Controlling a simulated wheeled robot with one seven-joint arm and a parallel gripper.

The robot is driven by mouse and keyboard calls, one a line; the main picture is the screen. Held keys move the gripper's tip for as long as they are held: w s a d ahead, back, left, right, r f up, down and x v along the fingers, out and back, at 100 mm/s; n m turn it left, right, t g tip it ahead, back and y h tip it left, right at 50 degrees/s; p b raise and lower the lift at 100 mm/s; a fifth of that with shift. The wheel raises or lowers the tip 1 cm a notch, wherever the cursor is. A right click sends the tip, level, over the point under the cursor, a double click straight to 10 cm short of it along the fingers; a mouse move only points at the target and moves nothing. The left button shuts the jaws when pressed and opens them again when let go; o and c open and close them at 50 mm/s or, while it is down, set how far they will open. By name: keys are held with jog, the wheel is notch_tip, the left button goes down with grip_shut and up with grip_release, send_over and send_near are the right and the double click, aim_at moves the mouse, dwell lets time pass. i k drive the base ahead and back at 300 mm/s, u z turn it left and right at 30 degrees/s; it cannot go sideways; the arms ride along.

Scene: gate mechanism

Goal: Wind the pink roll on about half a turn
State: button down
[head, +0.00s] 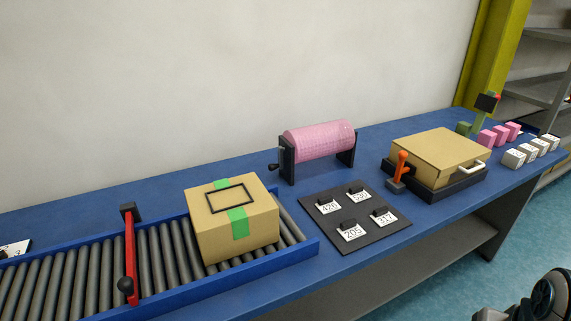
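The pink roll (320,141) lies sideways between two black uprights (287,163) at the back of the blue bench. A small dark crank with a knob (274,167) sticks out at the left end of its stand. Nothing touches the roll or the crank. My gripper is not in view; only a dark part of what looks like my own arm shows at the bottom right corner.
A roller conveyor (160,262) with a taped carton (236,225) and a red gate bar (130,255) fills the left. A black board with number tags (367,240) lies before the roll. A cardboard box with an orange lever (401,168) stands right.

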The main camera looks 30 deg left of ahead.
aim_at(312, 142)
jog(key=u, duration=1.1)
jog(key=i, duration=1)
